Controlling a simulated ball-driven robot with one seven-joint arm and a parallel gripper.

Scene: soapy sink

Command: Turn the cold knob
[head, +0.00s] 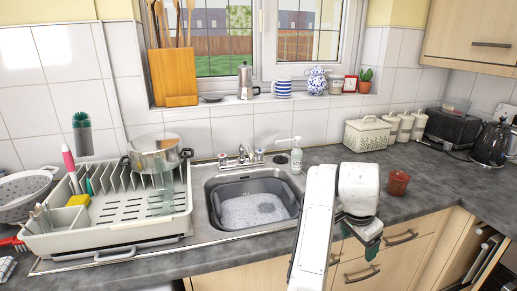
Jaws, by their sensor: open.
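The chrome tap (241,156) stands behind the sink, with a small knob on each side. The left knob (222,158) and the right knob (259,155) are too small for me to read hot or cold marks with certainty. My gripper (361,237) hangs in front of the counter's front edge, right of the sink and well apart from both knobs. It points downward and is open, with nothing seen between its fingers. My white arm hides part of the counter.
The sink (208,208) holds a grey basin of soapy water. A soap bottle (296,158) stands right of the tap. A dish rack (60,243) with a steel pot (157,155) is at left. A brown pot (398,183) stands on the right counter.

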